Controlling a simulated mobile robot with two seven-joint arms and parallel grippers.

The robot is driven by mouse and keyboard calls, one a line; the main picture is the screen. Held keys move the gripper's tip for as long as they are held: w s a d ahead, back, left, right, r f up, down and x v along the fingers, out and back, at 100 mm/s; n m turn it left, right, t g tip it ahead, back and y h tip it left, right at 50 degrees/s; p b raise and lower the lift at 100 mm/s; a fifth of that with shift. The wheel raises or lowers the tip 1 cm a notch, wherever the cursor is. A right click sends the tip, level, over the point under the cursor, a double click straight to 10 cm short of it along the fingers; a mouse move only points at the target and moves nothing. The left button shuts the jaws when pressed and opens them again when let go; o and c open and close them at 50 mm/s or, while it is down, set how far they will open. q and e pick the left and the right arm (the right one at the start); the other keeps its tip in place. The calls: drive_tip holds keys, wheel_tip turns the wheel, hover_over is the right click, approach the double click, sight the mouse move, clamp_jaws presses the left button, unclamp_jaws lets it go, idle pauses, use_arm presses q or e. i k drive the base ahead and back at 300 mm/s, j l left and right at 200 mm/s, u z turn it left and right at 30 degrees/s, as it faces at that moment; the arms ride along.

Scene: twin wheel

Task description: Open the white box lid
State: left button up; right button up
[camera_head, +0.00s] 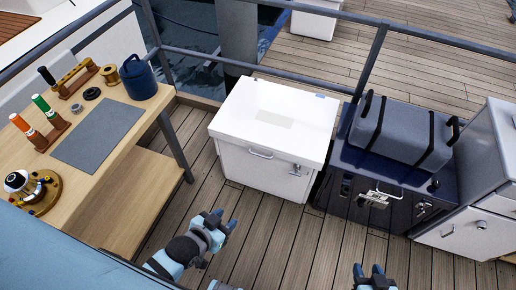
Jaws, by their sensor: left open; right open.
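The white box (262,172) stands on the wooden deck in the middle of the view, against the railing. Its white lid (276,112) is closed on top, with a lighter rectangular patch on it. A handle and a latch sit on the box's front face, below the lid edge. My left gripper (224,222) is open and empty, in front of the box and short of it. My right gripper (368,268) is open at the bottom edge, in front of the dark chest and apart from everything.
A dark blue chest (366,205) with a grey strapped case (403,130) on it stands right of the box. A white cabinet (460,233) is at far right. A wooden table (111,165) with tools and a blue jug (138,77) is at left. A metal railing (330,84) runs behind. The front deck is clear.

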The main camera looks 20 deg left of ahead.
sight(307, 143)
drive_tip(key=i+j+u, duration=0.2)
drive_tip(key=i, duration=0.25)
drive_tip(key=i+j+u, duration=0.2)
drive_tip(key=i, duration=0.25)
drive_tip(key=i+j+u, duration=0.2)
drive_tip(key=i, duration=0.25)
